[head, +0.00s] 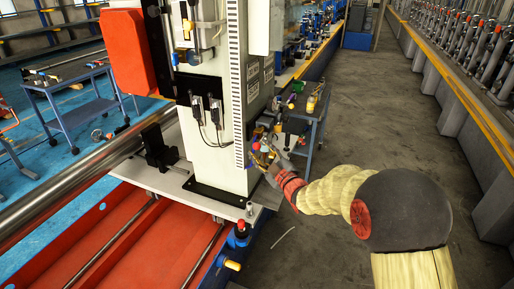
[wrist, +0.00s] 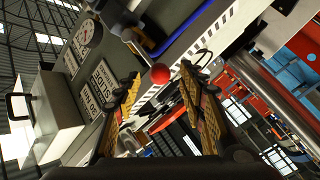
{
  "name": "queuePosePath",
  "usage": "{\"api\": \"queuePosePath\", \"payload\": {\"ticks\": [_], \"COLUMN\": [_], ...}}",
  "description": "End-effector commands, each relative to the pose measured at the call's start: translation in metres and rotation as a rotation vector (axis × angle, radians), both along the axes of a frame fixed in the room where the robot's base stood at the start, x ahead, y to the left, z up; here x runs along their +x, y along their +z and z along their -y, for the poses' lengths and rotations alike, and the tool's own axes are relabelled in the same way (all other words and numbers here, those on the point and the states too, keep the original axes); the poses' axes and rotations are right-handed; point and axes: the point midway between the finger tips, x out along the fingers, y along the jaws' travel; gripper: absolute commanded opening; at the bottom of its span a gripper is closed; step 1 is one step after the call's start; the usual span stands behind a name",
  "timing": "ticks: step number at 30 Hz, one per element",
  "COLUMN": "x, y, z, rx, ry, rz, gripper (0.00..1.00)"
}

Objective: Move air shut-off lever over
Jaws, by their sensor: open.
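My gripper (wrist: 163,92) is open, with one finger on each side of the knob in the picture. I see no contact. In the head view my gripper (head: 270,153) is at the right side of the white machine column (head: 220,160), low down.
In the wrist view a pressure gauge (wrist: 88,33), a blue tube (wrist: 170,40) and lettered plates (wrist: 84,98) sit on the panel near my fingers. In the head view a tool cart (head: 308,112) stands behind my gripper. The grey floor (head: 345,115) at right is clear.

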Motion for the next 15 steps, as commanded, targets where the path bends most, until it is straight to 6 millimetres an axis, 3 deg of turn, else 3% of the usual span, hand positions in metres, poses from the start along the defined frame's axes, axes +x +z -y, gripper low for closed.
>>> {"api": "queuePosePath", "payload": {"ticks": [6,15], "x": [0.025,0.032], "y": [-0.001,0.000], "z": [-0.014,-0.018], "rx": [0.001,0.001], "ry": [0.000,-0.001], "rz": [0.000,-0.002], "gripper": [0.41,0.41]}}
